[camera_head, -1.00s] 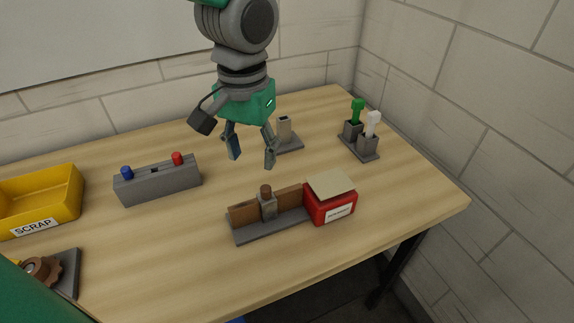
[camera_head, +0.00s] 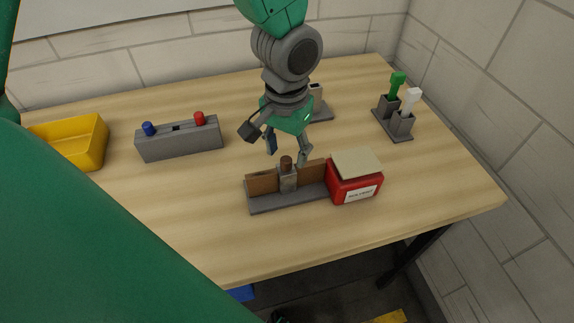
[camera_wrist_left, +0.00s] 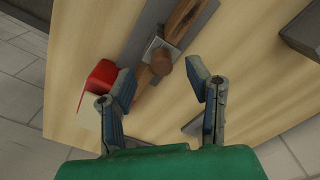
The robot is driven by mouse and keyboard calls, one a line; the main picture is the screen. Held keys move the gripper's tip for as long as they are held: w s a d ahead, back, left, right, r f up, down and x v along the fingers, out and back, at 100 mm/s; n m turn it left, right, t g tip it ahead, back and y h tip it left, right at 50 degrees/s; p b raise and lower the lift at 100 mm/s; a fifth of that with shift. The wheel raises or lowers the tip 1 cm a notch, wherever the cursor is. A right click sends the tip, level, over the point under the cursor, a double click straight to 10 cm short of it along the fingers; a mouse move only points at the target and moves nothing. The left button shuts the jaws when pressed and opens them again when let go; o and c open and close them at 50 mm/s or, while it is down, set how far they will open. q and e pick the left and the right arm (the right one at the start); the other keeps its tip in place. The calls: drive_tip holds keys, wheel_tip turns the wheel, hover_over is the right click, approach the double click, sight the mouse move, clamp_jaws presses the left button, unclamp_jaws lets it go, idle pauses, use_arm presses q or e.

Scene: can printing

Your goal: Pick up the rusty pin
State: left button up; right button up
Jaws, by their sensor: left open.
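The rusty pin (camera_head: 286,163) stands upright with a brown round top in a grey block on a dark base, between brown side plates. It also shows in the left wrist view (camera_wrist_left: 161,59), ahead of the fingers. My left gripper (camera_head: 287,158) is open and hangs just behind and above the pin, fingers pointing down. In the left wrist view its two fingers (camera_wrist_left: 160,82) are spread wide, with nothing between their tips but the pin beyond. My right gripper does not show.
A red box (camera_head: 352,186) with a tan top adjoins the pin's base on the right. A grey block with blue and red knobs (camera_head: 180,139) stands left. A yellow bin (camera_head: 95,143) is further left. A holder with green and white handles (camera_head: 399,124) stands back right. The front table is clear.

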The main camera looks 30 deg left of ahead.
use_arm(q)
wheel_tip(320, 180, down, 3)
drive_tip(key=shift+r, duration=0.15)
drive_tip(key=shift+w+a+f, duration=0.1)
drive_tip(key=shift+w+f, duration=0.05)
drive_tip(key=shift+f, duration=0.15)
drive_tip(key=shift+r, duration=0.1)
drive_tip(key=shift+c, duration=1.3)
clamp_jaws()
wheel_tip(320, 180, up, 10)
drive_tip(key=shift+r+p, duration=0.1)
drive_tip(key=shift+p, duration=0.35)
wheel_tip(320, 180, up, 7)
drive_tip(key=p, duration=0.8)
hover_over(286, 159)
drive_tip(key=shift+w+r, duration=0.1)
drive_tip(key=shift+r, duration=0.05)
